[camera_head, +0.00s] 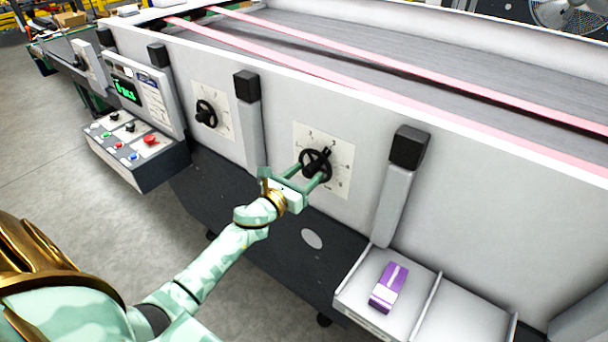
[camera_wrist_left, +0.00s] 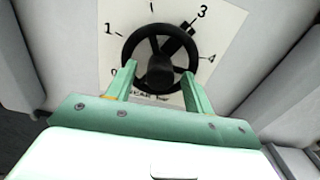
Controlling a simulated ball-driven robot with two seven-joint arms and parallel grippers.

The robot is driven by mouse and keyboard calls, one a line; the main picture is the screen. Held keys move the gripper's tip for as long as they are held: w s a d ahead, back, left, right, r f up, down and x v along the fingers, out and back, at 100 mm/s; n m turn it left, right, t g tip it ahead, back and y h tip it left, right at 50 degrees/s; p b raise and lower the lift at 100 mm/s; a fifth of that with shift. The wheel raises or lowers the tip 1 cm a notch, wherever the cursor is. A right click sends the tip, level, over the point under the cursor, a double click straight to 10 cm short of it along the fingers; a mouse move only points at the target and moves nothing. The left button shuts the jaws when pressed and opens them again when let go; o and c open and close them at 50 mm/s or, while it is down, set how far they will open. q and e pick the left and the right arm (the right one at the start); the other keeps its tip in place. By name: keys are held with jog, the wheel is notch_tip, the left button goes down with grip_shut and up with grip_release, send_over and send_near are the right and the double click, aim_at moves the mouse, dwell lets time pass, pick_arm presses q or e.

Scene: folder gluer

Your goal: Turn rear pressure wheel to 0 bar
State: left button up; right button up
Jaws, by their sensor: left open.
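A black pressure wheel (camera_head: 316,165) with spokes sits on a white dial plate (camera_head: 338,151) on the machine's side wall. My left gripper (camera_head: 312,175) is at this wheel, open, its two green fingers apart at the wheel's lower part. In the left wrist view, the fingertips lie on either side of the hub of the wheel (camera_wrist_left: 159,41); contact is unclear. The wheel's black pointer block is at upper right, toward the 3. The 0 is at lower left, partly hidden. A second black wheel (camera_head: 206,113) is farther left; the pictures do not label either as rear. My right gripper is out of view.
A control panel (camera_head: 140,148) with coloured buttons and a green display stands at the left. Black-capped posts (camera_head: 408,147) stick out on both sides of the near wheel. A tray (camera_head: 425,325) at lower right holds a purple box (camera_head: 389,287). Open floor lies at left.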

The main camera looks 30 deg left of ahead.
pick_arm(q)
jog(key=c, duration=1)
jog(key=shift+o, duration=0.2)
jog(key=shift+n, duration=0.3)
